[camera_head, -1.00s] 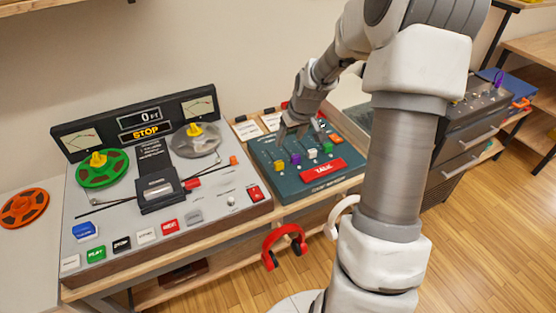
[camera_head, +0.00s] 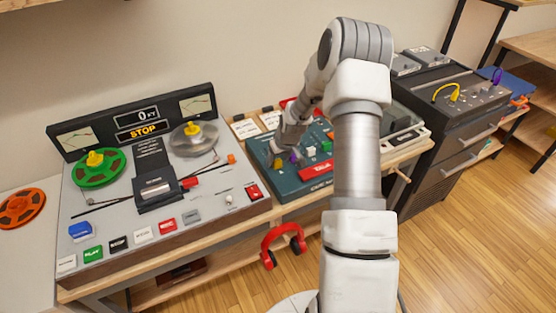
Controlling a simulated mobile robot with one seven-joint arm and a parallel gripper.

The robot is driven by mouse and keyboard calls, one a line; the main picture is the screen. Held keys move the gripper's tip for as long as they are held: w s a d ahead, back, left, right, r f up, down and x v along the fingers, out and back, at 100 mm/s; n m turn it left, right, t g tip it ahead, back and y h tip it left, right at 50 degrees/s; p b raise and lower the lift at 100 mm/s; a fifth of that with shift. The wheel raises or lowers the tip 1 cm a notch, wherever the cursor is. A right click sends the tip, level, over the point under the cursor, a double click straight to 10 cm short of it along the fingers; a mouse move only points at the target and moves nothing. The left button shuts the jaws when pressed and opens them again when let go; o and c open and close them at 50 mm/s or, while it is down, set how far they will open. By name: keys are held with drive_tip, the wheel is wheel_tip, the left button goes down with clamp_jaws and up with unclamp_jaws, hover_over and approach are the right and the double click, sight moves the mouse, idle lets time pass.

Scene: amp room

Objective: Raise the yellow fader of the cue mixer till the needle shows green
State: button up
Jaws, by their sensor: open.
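The cue mixer (camera_head: 290,184) is a dark teal sloped box on the wooden bench, right of the tape machine. Its yellow fader (camera_head: 278,163) is the leftmost cap in the row, with a purple fader (camera_head: 294,157) and a white fader (camera_head: 311,152) to its right. My gripper (camera_head: 285,151) is open and hangs over the mixer, close above the yellow and purple caps; whether it touches them I cannot tell. No needle on the mixer is visible.
The tape machine (camera_head: 205,222) with two meters and a STOP display stands close on the left. Red headphones (camera_head: 283,246) hang at the bench's front edge. A turntable (camera_head: 405,132) and a dark drawer unit (camera_head: 470,135) stand to the right.

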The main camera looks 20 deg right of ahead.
drive_tip(key=shift+w+f, duration=0.1)
drive_tip(key=shift+f, duration=0.1)
clamp_jaws()
idle(0.3)
idle(1.1)
